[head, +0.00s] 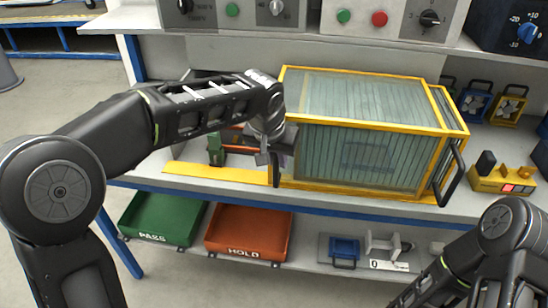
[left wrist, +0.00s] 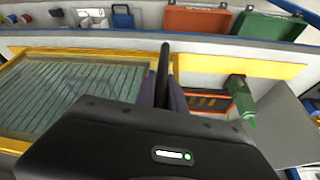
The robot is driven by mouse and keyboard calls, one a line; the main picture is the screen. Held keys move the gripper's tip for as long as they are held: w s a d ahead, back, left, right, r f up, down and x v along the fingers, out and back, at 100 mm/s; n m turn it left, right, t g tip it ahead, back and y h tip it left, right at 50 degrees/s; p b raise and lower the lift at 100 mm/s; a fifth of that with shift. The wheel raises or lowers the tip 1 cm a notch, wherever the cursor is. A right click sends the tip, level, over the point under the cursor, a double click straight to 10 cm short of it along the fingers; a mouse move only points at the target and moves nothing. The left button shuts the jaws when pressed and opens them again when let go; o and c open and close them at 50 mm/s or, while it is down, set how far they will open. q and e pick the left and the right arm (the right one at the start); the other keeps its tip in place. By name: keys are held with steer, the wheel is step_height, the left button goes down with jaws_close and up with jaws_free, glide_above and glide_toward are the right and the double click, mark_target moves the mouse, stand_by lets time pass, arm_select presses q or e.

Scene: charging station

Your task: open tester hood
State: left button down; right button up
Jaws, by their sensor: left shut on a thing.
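The tester hood (head: 360,150) is a clear, ribbed box with a yellow frame on the bench, right of my left gripper (head: 272,155). Its yellow edge and clear panel also show at the left of the left wrist view (left wrist: 60,90). My left gripper is shut on a black upright bar handle (left wrist: 165,65) at the hood's left end. The fingers hide part of the handle. Left of the hood, the yellow base strip (head: 215,174) and a green fixture (head: 215,150) are uncovered. A second black handle (head: 452,172) is at the hood's right end. My right gripper is out of view.
A green PASS tray (head: 160,238) and a red HOLD tray (head: 248,250) sit on the lower shelf. A control panel (head: 380,18) with knobs and buttons is above the hood. A yellow box (head: 500,180) stands right of it. My right arm is at lower right.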

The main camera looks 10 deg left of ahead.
arm_select(q)
steer(key=c, duration=1.4)
jaws_free()
steer(key=v, duration=0.7)
steer(key=shift+r, duration=0.4)
steer(key=shift+s, duration=0.15)
